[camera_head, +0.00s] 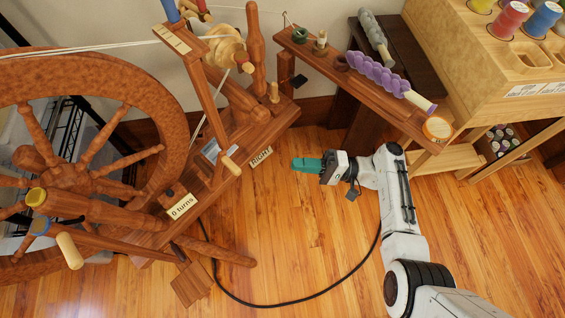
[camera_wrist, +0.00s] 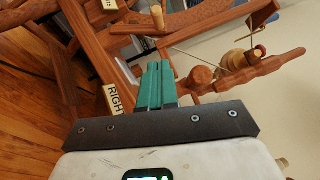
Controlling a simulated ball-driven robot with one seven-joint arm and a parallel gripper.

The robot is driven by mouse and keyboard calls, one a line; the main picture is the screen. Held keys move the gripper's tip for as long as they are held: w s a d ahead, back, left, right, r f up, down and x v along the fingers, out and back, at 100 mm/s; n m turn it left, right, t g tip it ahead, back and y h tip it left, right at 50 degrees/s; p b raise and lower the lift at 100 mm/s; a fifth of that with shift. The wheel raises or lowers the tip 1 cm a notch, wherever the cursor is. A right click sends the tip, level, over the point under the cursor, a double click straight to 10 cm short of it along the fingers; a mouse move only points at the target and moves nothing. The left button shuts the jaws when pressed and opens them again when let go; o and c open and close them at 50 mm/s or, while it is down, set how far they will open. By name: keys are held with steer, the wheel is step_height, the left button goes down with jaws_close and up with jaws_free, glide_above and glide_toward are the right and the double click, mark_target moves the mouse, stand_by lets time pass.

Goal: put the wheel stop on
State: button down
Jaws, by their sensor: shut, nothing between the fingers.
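The large wooden spinning wheel (camera_head: 155,110) fills the left of the head view, with turned spokes and a wooden hub (camera_head: 68,172). A small block with a reddish top (camera_head: 172,197) sits on its base near the rim, above a "0 turns" label (camera_head: 183,206). A pale peg (camera_head: 230,165) sticks out near the foot of an upright. I cannot tell which part is the wheel stop. My gripper (camera_head: 307,164), with teal fingers, is shut and empty, right of the wheel's base and apart from it. The fingers also show in the wrist view (camera_wrist: 156,84).
A "RIGHT" label (camera_head: 261,156) is on the base's edge nearest my gripper. A narrow bench (camera_head: 325,58) with purple yarn (camera_head: 376,73) stands behind. A thread cabinet (camera_head: 480,60) is at the right. A black cable (camera_head: 290,304) curves over the otherwise open floor.

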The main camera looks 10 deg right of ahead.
steer(key=s+x, duration=0.2)
steer(key=x, duration=0.9)
steer(key=shift+s+a+r+p, duration=0.3)
steer(key=shift+s+a, duration=0.05)
steer(key=shift+a, duration=0.25)
steer(key=shift+r, duration=0.1)
steer(key=s+a+r+n+h+p, duration=0.3)
steer(key=s+a+n+h+p, duration=0.1)
steer(key=p, duration=0.6)
steer(key=shift+s+a+r+n+g+h, duration=0.2)
steer(key=shift+a+n+g+h, duration=0.25)
steer(key=shift+a, duration=0.8)
